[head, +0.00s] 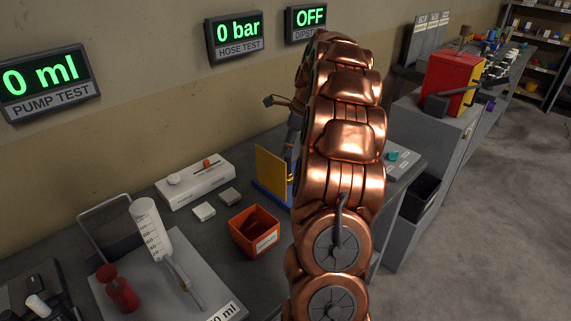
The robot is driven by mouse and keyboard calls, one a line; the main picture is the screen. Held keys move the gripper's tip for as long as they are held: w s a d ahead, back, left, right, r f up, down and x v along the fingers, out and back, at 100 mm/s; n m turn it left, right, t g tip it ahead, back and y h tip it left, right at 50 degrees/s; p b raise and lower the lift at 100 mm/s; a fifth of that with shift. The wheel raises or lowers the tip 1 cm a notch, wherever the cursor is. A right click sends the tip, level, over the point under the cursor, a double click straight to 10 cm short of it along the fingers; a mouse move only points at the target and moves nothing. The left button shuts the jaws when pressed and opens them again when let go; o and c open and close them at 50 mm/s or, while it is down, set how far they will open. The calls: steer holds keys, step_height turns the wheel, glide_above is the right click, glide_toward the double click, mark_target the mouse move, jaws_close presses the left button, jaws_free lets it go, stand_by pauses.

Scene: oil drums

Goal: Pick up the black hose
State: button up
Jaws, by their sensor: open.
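I cannot make out the black hose in the head view; my copper arm fills the middle and covers part of the bench. My gripper (283,112) shows only in part at the arm's left edge, above the back of the bench. One dark finger sticks out to the left, and the rest is hidden behind my arm. It is open, and I see nothing held in it. The hose test display (237,36) on the wall reads 0 bar.
On the dark bench (190,234) stand a white device (195,181), an orange bin (255,230), a yellow panel (271,172) and a syringe (151,229) on a grey plate. A red and yellow box (451,82) stands on the right cabinet. Floor (490,215) is clear at right.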

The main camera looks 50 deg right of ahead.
mark_target(286, 160)
steer(key=shift+s+a+f+p, duration=0.1)
steer(key=shift+f+p, duration=0.35)
steer(key=shift+f, duration=0.5)
steer(key=shift+p+x, duration=0.5)
steer(key=shift+x, duration=1.35)
steer(key=shift+s, duration=0.15)
jaws_close()
